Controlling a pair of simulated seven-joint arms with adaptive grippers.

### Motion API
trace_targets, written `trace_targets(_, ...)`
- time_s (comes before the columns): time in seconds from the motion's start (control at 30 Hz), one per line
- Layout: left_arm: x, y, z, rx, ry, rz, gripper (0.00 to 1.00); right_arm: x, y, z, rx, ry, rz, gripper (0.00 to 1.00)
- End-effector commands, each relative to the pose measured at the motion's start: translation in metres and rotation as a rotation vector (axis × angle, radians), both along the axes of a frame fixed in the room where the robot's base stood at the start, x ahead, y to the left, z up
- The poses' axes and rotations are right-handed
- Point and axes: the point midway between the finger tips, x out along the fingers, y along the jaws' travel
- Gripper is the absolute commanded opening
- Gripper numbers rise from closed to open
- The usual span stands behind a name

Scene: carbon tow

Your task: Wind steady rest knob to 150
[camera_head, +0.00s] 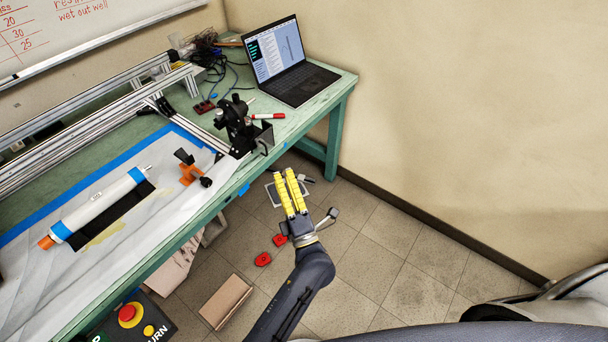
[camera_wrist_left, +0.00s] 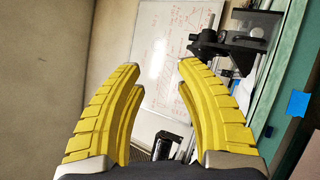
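My left gripper (camera_head: 291,192) has yellow ribbed fingers and hangs over the floor, right of the bench's front edge. In the left wrist view its two fingers (camera_wrist_left: 158,78) stand apart with nothing between them. A black fixture (camera_head: 235,120) stands at the rail's end near the bench edge, apart from the gripper; a black fixture with a knob-like end (camera_wrist_left: 208,35) shows beyond the right finger in the wrist view. An orange bracket (camera_head: 188,174) with a dark round knob (camera_head: 206,182) sits on the sheet. I cannot tell which is the steady rest knob, nor read any scale. My right gripper is out of view.
The green bench (camera_head: 338,92) carries a laptop (camera_head: 285,58), cables, a red marker (camera_head: 268,116) and a white tube (camera_head: 97,207) with an orange end. A control box with a red button (camera_head: 130,314) hangs low left. The floor to the right is mostly open.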

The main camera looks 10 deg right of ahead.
Motion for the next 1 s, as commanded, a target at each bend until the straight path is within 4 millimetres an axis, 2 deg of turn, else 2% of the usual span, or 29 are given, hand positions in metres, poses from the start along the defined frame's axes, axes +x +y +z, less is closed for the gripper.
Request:
trace_targets(0.2,-0.001,-0.034,0.004,0.219,-0.03,-0.056,0.35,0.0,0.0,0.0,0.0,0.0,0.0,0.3)
trace_targets(0.4,-0.003,-0.055,0.003,0.36,-0.047,-0.087,0.35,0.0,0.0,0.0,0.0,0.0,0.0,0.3)
trace_targets(0.67,-0.004,-0.067,0.0,0.439,-0.057,-0.105,0.35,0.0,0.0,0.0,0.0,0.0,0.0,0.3)
trace_targets(1.0,-0.004,-0.068,0.0,0.445,-0.057,-0.106,0.35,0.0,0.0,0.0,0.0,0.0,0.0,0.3)
